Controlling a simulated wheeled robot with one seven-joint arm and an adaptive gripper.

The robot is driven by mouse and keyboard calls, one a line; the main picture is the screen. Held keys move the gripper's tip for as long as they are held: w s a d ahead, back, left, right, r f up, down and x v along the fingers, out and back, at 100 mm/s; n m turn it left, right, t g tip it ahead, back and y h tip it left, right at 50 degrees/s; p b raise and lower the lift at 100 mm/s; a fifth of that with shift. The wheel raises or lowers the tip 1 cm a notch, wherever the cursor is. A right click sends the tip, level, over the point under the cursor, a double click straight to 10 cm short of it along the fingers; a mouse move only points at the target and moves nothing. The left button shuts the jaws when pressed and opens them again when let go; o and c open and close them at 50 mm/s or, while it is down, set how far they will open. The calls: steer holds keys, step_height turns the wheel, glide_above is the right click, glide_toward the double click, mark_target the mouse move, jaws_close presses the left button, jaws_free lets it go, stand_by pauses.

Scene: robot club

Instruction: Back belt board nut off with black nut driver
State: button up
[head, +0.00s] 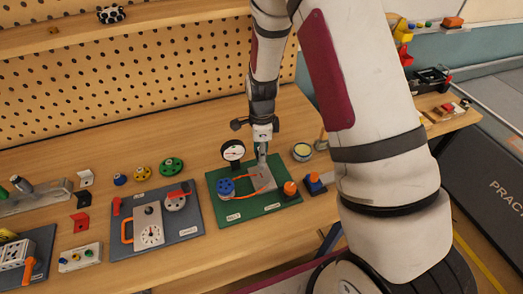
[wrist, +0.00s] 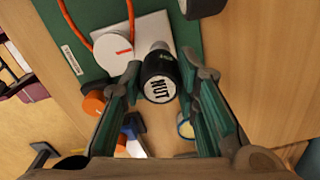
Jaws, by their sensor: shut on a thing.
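The green belt board (head: 250,211) lies on the bench, with a blue pulley (head: 226,187), an orange belt and a tilted grey plate (head: 263,181). In the wrist view the board (wrist: 60,40) carries the pale plate (wrist: 188,38) and a white disc (wrist: 113,52) with a red mark. My gripper (head: 262,153) is over the plate, pointing down. In the wrist view my gripper (wrist: 163,78) is shut on the black nut driver (wrist: 158,68), whose end cap reads "NUT". The driver's far end meets a grey part on the plate; the nut itself is hidden.
A black-rimmed gauge (head: 233,151) stands close left of my gripper. An orange knob (head: 290,188), a blue block (head: 316,187) and a round tin (head: 302,151) sit to the right. A grey board (head: 155,245) lies to the left. The pegboard wall is behind.

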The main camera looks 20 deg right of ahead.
steer(key=shift+f, duration=0.45)
stand_by(0.8)
steer(key=o, duration=1.7)
steer(key=shift+o, duration=0.2)
jaws_close()
steer(key=n, duration=0.6)
steer(key=shift+n, duration=0.3)
steer(key=n, duration=0.6)
steer(key=shift+c, duration=0.7)
jaws_free()
steer(key=shift+o, duration=0.7)
steer(key=shift+r, duration=0.1)
steer(key=shift+w, duration=0.1)
